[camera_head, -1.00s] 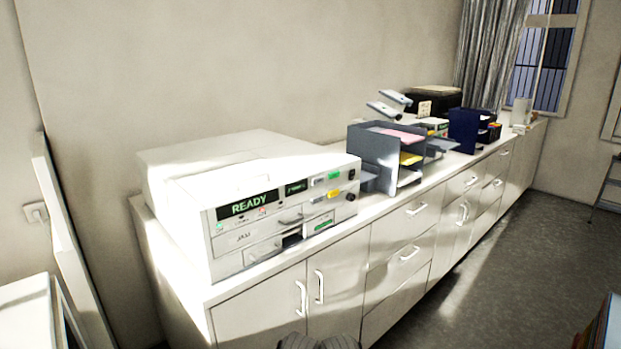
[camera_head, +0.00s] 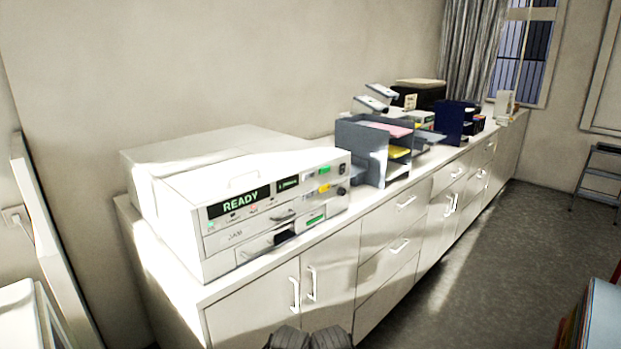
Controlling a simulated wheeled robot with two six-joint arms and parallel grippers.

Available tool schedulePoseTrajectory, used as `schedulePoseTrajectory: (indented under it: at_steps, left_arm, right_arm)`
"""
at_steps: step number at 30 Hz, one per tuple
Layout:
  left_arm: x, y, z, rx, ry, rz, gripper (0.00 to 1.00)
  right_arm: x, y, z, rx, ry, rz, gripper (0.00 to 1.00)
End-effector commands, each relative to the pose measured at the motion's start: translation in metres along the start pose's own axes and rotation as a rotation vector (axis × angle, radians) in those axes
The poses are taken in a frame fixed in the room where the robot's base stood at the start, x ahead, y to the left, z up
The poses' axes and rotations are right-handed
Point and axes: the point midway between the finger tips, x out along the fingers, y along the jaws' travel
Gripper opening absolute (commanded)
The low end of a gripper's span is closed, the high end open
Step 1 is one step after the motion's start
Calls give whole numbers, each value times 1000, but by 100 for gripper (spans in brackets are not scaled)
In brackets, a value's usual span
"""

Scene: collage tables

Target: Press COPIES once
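A white copier (camera_head: 222,240) stands on the near left end of a long white counter. Its dark display (camera_head: 239,202) reads READY, and a smaller dark display (camera_head: 288,184) sits to its right. Several small buttons, green, yellow and grey, line the right part of the front panel; one is a green button (camera_head: 324,170), another a yellow button (camera_head: 324,188). The labels are too small to read, so I cannot tell which is COPIES. Dark rounded parts at the bottom edge seem to be mine. Neither gripper can be made out.
A grey paper tray rack (camera_head: 361,150) with pink and yellow paper stands right of the copier. Farther back are a dark blue organizer (camera_head: 452,122) and a black machine (camera_head: 420,95). White cabinets (camera_head: 330,265) front the counter. The grey floor (camera_head: 500,260) at right is open.

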Motion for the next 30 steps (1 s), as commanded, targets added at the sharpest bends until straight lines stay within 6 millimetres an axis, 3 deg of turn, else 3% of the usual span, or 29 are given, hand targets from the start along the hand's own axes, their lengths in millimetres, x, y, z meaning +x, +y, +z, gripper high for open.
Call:
schedulePoseTrajectory:
  at_steps: [3,30]
  left_arm:
    - [0,0,0,0,0,0,0]
    - [0,0,0,0,0,0,0]
  right_arm:
    - [0,0,0,0,0,0,50]
    - [0,0,0,0,0,0,50]
